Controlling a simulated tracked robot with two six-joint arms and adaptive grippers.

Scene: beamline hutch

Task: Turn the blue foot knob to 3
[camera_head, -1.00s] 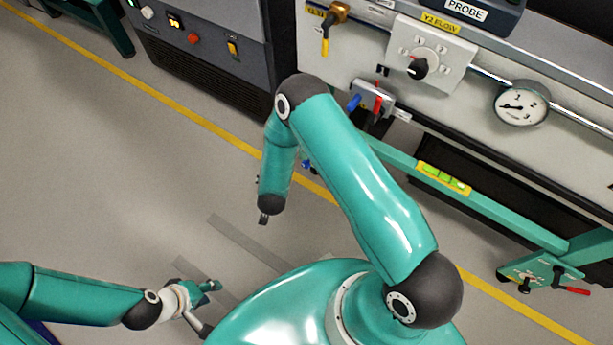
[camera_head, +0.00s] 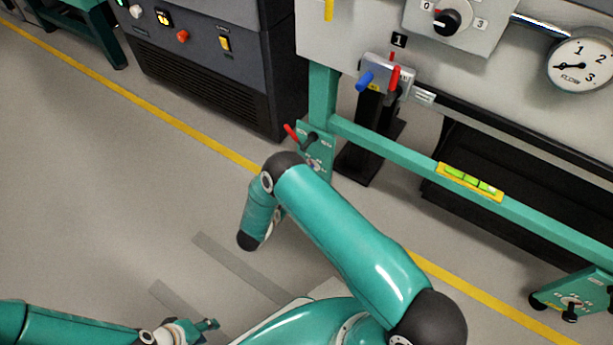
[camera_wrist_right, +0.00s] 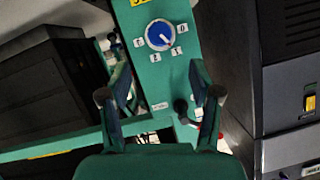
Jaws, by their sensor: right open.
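The blue foot knob (camera_wrist_right: 158,35) is a round blue dial with a white mark, on a teal foot plate (camera_wrist_right: 168,80) in the right wrist view. The white mark points to the lower right of the picture. My right gripper (camera_wrist_right: 160,93) is open, its fingers spread below the knob in the picture, with nothing between the tips. In the head view my right arm partly covers the foot plate (camera_head: 325,150). My left gripper (camera_head: 207,326) is at the bottom left, away from the bench; its jaws are too small to judge.
A red-handled lever (camera_head: 292,131) sits on the foot plate by the knob. A dark cabinet (camera_head: 205,70) stands left of the bench leg. A teal rail with a yellow level (camera_head: 470,182) runs right to another foot plate (camera_head: 572,297). Open floor lies left.

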